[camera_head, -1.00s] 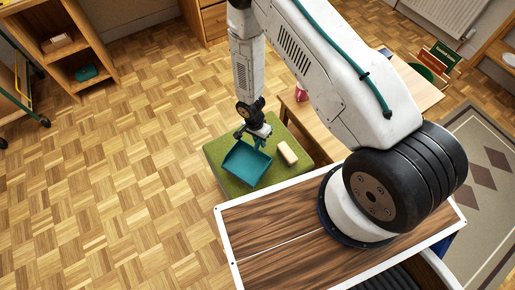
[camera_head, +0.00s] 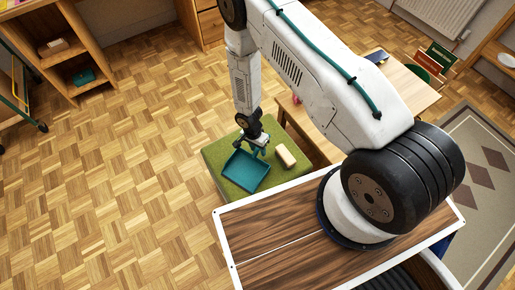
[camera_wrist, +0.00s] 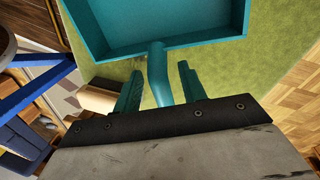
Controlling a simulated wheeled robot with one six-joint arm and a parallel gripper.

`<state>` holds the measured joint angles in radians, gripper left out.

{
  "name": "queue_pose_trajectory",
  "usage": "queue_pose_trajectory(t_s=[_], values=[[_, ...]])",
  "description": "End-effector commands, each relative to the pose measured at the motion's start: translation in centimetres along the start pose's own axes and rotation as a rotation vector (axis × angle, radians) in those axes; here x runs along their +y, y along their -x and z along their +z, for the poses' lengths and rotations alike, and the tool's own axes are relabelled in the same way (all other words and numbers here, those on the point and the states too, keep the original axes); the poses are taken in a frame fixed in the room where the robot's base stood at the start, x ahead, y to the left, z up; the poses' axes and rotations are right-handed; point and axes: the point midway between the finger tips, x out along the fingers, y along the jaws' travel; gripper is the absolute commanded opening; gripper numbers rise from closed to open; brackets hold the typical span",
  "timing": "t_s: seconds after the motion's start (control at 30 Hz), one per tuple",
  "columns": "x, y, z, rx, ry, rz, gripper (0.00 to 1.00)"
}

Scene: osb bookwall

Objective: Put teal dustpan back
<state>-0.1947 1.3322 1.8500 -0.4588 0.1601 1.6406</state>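The teal dustpan (camera_head: 246,172) lies on a green-topped stool (camera_head: 213,153), its open pan facing up. In the wrist view its pan (camera_wrist: 150,22) is at the top and its handle (camera_wrist: 157,75) points down toward my wrist. My gripper (camera_head: 256,150) is low over the stool at the handle end. In the wrist view my gripper (camera_wrist: 160,85) is open, one dark teal finger on each side of the handle, with a visible gap on both sides. The head view is too small to show finger contact.
A cream block (camera_head: 285,155) lies on the stool right of the dustpan, close to a finger in the wrist view (camera_wrist: 96,97). A wooden table (camera_head: 405,85) stands behind right. A wooden shelf (camera_head: 60,75) is at the far left. The parquet floor left of the stool is clear.

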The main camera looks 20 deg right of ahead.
Motion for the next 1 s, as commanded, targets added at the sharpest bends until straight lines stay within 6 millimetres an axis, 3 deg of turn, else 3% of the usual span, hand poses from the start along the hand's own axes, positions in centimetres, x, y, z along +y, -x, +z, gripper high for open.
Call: queue_pose_trajectory(t_s=[0.17,0.7,1.0], values=[[0.0,0.8,0.0,0.001,0.001,-0.001,0.41],[0.0,10.9,0.0,0.001,0.0,-0.001,0.41],[0.0,12.4,-0.1,0.001,0.003,-0.001,0.41]])
